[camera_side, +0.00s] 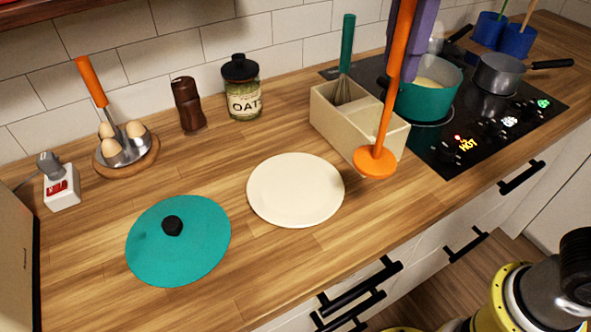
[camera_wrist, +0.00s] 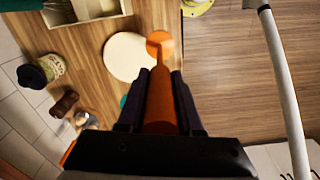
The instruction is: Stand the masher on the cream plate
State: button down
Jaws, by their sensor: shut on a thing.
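The orange masher (camera_side: 376,160) hangs upright, its round flat head at the bottom, to the right of the cream plate and in front of the beige caddy. My gripper (camera_side: 407,50) is shut on the masher's handle, high above the counter. In the wrist view my gripper (camera_wrist: 158,100) holds the masher (camera_wrist: 160,45) between its dark fingers. The cream plate (camera_side: 295,190) lies flat and empty on the wooden counter. In the wrist view the plate (camera_wrist: 125,58) is just left of the masher's head. The masher appears apart from the plate.
The beige caddy (camera_side: 345,132), holding a green-handled whisk (camera_side: 346,60), stands behind the masher. A teal pot (camera_side: 428,95) sits on the hob, whose display reads HOT. A teal lid (camera_side: 178,243) lies left of the plate. An oats jar (camera_side: 241,90) and brown mill (camera_side: 187,105) stand behind.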

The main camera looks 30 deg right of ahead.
jog(key=w+a+f, duration=0.7)
jog(key=w+f, duration=0.4)
jog(key=f, duration=0.2)
jog(key=shift+w+a, duration=0.25)
jog(key=shift+w, duration=0.15)
jog(key=shift+f, duration=0.1)
jog(key=c, duration=0.6)
grip_release()
jog(key=shift+r, duration=3.9)
